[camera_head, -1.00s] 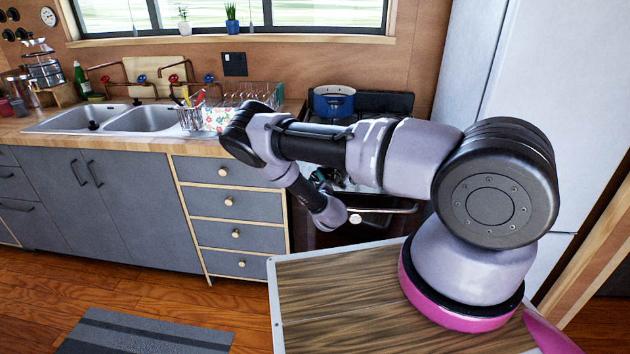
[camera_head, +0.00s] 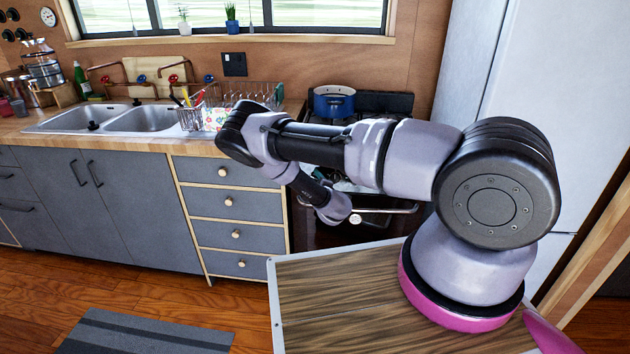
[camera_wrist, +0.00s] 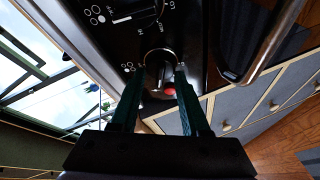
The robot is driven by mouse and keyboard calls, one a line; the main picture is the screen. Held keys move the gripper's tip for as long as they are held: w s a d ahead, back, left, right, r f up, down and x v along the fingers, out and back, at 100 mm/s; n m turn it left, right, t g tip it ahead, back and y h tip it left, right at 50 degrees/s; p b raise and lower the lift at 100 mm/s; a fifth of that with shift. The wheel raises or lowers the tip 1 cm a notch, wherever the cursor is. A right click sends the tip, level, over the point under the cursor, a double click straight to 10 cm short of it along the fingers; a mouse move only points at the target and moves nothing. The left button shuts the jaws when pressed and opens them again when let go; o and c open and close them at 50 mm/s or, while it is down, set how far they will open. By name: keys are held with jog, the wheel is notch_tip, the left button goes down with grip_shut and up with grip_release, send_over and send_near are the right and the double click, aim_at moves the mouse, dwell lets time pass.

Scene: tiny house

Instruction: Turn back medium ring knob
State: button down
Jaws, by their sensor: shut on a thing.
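The stove's black control panel (camera_wrist: 135,30) fills the top middle of the wrist view, with white burner marks and letters. A dark round knob (camera_wrist: 159,62) sits on it between the tips of my gripper's (camera_wrist: 160,72) two green fingers. The fingers are shut on this knob, one on each side. A small red spot (camera_wrist: 170,91) shows just below the knob, between the fingers. In the head view my arm covers the panel, so the knob and fingertips are hidden there.
A blue pot (camera_head: 333,103) stands on the stove's (camera_head: 385,103) top. The oven handle (camera_head: 392,211) runs below the panel; it also shows close by in the wrist view (camera_wrist: 262,40). Drawers (camera_head: 230,205) stand left of the stove and a white fridge (camera_head: 520,75) right.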

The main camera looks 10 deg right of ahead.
jog(key=shift+c, duration=2)
grip_release()
jog(key=s+r, duration=0.1)
jog(key=s, duration=0.9)
jog(key=shift+s+d+r, duration=0.35)
jog(key=shift+d, duration=0.05)
